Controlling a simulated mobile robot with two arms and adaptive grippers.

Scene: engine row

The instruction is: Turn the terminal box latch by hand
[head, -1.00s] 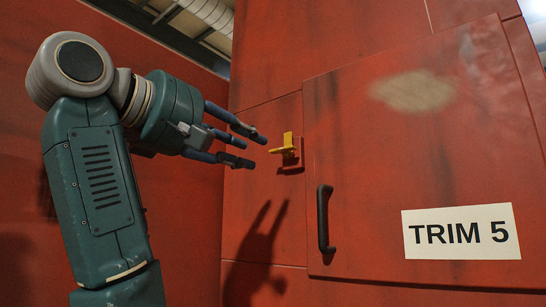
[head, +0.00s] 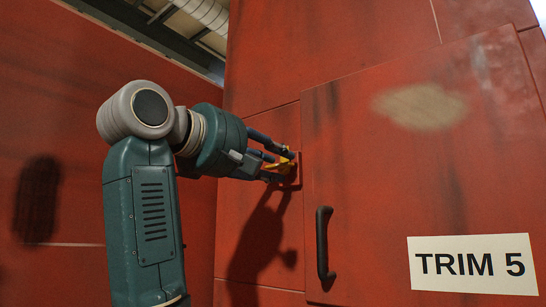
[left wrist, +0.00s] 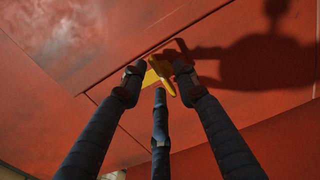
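The yellow terminal box latch (head: 284,163) sits on a small red mount left of the box door (head: 365,180). My left gripper (head: 286,166) is at the latch, its fingers reaching around it and hiding part of it in the head view. In the left wrist view, the yellow latch (left wrist: 160,73) lies between the two outer fingertips (left wrist: 158,80), with the third finger just below it. The fingers are spread; firm contact with the latch cannot be made out. My right gripper is not in view.
A black door handle (head: 323,245) stands out right of and below the latch. A white "TRIM 5" label (head: 473,264) is on the door. A red wall (head: 60,140) stands on the left, close behind my left arm.

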